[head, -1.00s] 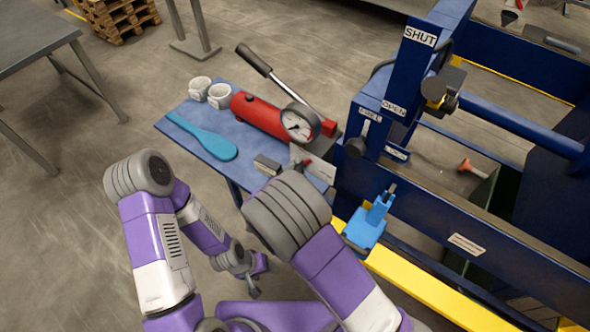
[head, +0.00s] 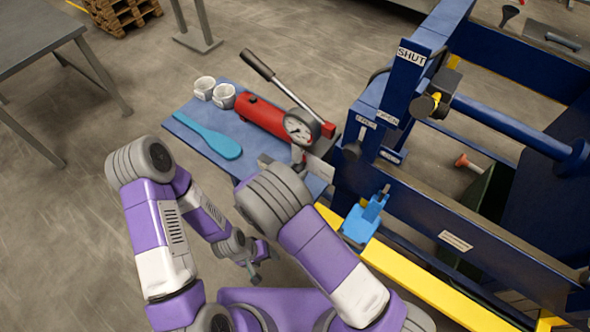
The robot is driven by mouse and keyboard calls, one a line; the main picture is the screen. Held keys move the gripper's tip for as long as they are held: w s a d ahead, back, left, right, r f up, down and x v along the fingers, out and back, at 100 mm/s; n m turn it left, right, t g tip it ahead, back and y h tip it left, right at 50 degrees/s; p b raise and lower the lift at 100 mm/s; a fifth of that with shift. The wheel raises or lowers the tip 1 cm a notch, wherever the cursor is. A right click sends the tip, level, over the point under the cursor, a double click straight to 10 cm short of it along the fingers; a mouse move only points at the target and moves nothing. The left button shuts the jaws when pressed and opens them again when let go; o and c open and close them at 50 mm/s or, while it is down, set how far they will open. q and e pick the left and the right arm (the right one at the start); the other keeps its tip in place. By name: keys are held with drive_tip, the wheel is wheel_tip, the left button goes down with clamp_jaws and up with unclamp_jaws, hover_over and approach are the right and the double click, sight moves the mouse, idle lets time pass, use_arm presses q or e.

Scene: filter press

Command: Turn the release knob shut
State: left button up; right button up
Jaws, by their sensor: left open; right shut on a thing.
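The red hand pump (head: 262,117) lies on the blue side table, with its round gauge (head: 298,128) at its right end and its black-gripped lever (head: 285,90) slanting above it. My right gripper (head: 301,158) is just below the gauge, at the pump's near end, partly hidden by my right arm. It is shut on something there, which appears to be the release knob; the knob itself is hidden. My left gripper (head: 254,268) is open and empty, low in front of the side table.
The blue press frame (head: 405,90) with SHUT and OPEN labels stands right. A light blue clamp-like part (head: 362,222) sits by the yellow rail (head: 420,285).

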idle(0.5)
drive_tip(key=o, duration=0.7)
drive_tip(key=shift+o, duration=0.2)
wheel_tip(320, 180, up, 10)
drive_tip(key=p, duration=0.1)
